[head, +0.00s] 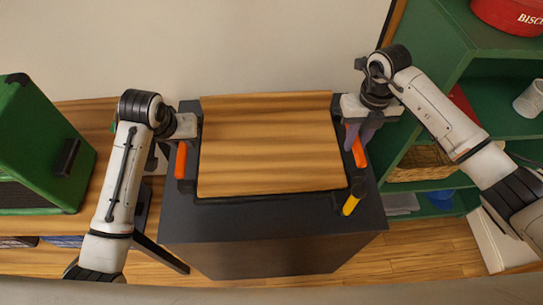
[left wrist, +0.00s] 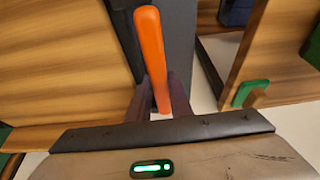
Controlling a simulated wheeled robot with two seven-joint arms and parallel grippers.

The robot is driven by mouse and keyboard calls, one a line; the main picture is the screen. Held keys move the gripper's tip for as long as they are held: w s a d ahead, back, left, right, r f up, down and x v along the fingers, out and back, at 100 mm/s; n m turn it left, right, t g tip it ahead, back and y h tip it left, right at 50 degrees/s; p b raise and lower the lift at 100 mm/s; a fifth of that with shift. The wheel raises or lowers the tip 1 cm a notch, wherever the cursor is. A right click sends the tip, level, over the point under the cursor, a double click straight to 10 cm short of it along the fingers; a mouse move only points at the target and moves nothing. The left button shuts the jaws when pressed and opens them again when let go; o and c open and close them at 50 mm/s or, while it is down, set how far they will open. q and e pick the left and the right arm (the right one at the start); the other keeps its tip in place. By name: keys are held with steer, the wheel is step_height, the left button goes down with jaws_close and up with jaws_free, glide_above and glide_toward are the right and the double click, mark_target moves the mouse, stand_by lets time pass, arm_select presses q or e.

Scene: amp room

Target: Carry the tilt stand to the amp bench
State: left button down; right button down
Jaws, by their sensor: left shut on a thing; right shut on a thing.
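The tilt stand, with a wooden board (head: 270,145) in a dark frame, lies in the middle of the head view. It has an orange handle at its left (head: 181,160) and another at its right (head: 357,150), and a yellow-tipped lever (head: 351,204) at its near right corner. My left gripper (head: 184,139) is shut on the left handle, which also shows between the fingers in the left wrist view (left wrist: 150,50). My right gripper (head: 361,133) is shut on the right handle. The fingertips are partly hidden. The amp bench seems to be the wooden bench (head: 95,115) at the left.
A dark block (head: 270,255) is under the board; I cannot tell whether it belongs to the stand. A green amp-like box (head: 45,145) takes up the left bench. Green shelves (head: 455,75) with a basket (head: 425,162) stand close at the right. A wall is behind.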

arm_select(q)
steer(key=shift+r, duration=0.35)
arm_select(e)
steer(key=shift+r, duration=0.3)
